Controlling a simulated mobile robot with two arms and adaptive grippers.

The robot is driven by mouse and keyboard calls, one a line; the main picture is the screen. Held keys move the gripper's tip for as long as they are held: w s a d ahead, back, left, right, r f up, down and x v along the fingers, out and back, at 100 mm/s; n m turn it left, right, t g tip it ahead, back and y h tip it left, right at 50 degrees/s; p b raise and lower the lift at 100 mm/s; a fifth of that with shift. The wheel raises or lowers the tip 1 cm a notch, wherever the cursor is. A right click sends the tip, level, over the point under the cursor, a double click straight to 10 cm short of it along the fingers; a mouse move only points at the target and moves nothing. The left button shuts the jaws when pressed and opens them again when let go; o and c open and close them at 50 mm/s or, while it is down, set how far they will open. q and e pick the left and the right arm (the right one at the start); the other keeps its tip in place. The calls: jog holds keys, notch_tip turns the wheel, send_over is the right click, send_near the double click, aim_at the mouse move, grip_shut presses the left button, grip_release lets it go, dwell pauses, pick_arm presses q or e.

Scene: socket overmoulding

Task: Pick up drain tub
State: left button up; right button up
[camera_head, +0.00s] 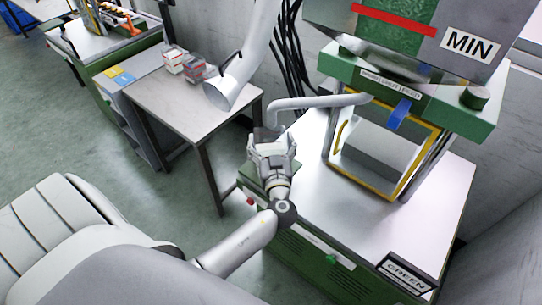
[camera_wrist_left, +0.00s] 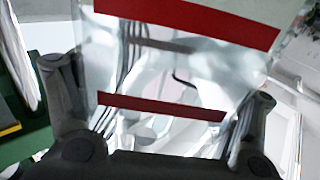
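My left gripper (camera_head: 270,148) comes in from below, over the gap between the steel table and the press bench. Its fingers are spread in the left wrist view (camera_wrist_left: 158,85). Between them in that view is a clear tub-like thing (camera_wrist_left: 190,65) with two red bands, its sides close to both fingers. I cannot tell whether the fingers press on it. In the head view only a pale, unclear shape shows at the gripper. A small pale box with red marks (camera_head: 174,60) and a greyer one (camera_head: 194,69) stand on the steel table. My right gripper is not in view.
The steel table (camera_head: 185,105) is mostly clear. A wide white tube (camera_head: 245,60) hangs over its right end. The green press (camera_head: 425,90) with a yellow-edged frame (camera_head: 366,187) stands at right. A sign reading GREEN (camera_head: 407,277) is on its bench.

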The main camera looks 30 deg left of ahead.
pick_arm(q)
jog(key=c, duration=0.9)
jog(key=shift+r, duration=0.1)
